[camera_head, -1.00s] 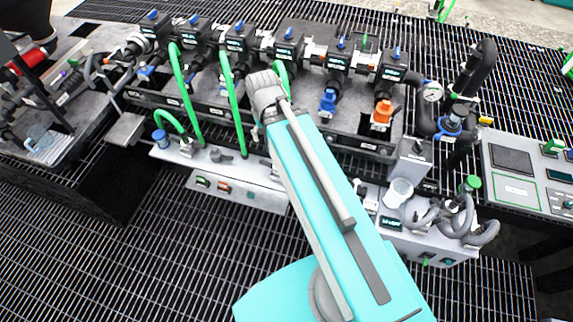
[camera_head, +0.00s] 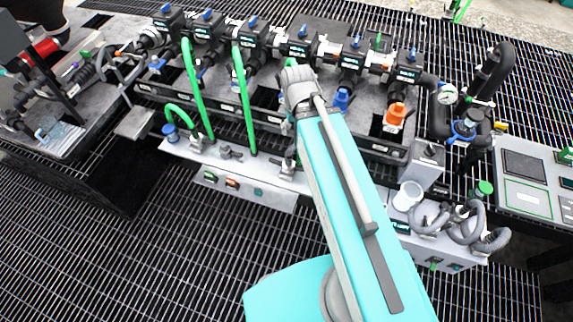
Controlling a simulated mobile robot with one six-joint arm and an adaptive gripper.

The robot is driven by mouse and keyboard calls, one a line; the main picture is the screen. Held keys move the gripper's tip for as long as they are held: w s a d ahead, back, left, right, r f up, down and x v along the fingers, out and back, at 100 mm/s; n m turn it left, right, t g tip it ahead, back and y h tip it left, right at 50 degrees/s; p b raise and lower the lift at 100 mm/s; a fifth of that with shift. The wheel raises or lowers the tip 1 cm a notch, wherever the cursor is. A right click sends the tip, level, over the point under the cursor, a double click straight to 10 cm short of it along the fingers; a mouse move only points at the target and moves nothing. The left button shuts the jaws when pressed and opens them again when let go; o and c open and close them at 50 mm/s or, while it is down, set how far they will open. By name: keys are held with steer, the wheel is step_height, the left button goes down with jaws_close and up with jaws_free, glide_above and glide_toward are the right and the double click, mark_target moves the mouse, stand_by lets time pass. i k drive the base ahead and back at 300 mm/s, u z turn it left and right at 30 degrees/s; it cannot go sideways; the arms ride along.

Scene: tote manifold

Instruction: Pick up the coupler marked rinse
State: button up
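No label reading rinse can be made out; the tags are too small. Couplers in view include a blue one (camera_head: 342,98) and an orange one (camera_head: 395,115) hanging under the manifold valves. On the pale front ledge stand a blue-topped fitting (camera_head: 170,131) with a green hose and grey fittings (camera_head: 230,152) (camera_head: 289,162). A green-capped piece (camera_head: 484,188) is at the right. My teal arm reaches up to the manifold, its grey joint in front of the middle valves. My gripper is not visible; the arm hides part of the manifold and ledge.
The black valve manifold (camera_head: 299,47) runs across the back. A white cup (camera_head: 407,195) and coiled grey hoses (camera_head: 470,222) sit on the right ledge. A panel (camera_head: 528,165) is at the far right. Open grating floor (camera_head: 130,260) fills the front left.

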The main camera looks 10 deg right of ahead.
mark_target(288, 165)
steer(key=z, duration=0.05)
steer(key=k, duration=1.55)
steer(key=z, duration=0.4)
steer(key=i, duration=1)
steer(key=u, duration=0.05)
